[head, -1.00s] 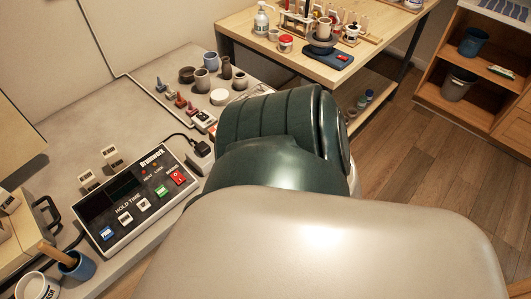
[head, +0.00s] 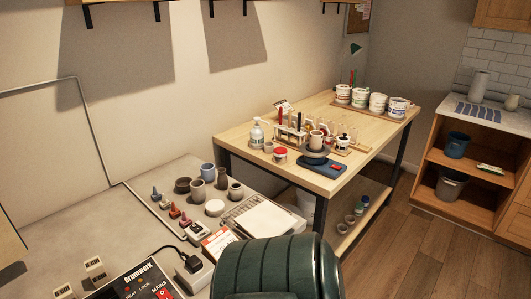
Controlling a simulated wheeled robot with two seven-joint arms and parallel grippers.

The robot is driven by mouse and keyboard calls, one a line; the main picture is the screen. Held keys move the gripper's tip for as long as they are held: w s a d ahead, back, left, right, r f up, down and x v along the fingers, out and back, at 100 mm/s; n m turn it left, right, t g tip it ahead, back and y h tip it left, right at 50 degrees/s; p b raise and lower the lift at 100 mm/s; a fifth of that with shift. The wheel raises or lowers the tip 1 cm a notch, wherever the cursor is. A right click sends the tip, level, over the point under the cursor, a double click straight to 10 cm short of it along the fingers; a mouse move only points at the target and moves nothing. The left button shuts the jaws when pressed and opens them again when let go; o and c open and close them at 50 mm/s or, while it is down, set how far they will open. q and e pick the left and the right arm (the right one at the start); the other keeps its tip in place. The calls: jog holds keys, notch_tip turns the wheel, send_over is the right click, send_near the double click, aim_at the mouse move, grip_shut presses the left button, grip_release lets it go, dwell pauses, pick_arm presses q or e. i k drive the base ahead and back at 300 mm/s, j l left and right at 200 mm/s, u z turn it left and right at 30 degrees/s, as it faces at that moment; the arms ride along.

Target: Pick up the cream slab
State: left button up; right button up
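A flat, pale cream slab (head: 265,220) lies near the right end of the grey worktop (head: 140,222). It is close to a grey grooved piece and right of a round white disc (head: 214,207). The slab's near edge is close to a dark green rounded part in the foreground, which looks like part of my own arm and may cover some of it. Neither of my grippers shows in the head view.
Several small pots (head: 197,190) and coloured stamp-like tools (head: 174,212) stand left of the slab. A control box (head: 135,284) sits at the near left.

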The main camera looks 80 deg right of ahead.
aim_at(264, 220)
jog(key=i, duration=0.5)
jog(key=z, duration=3)
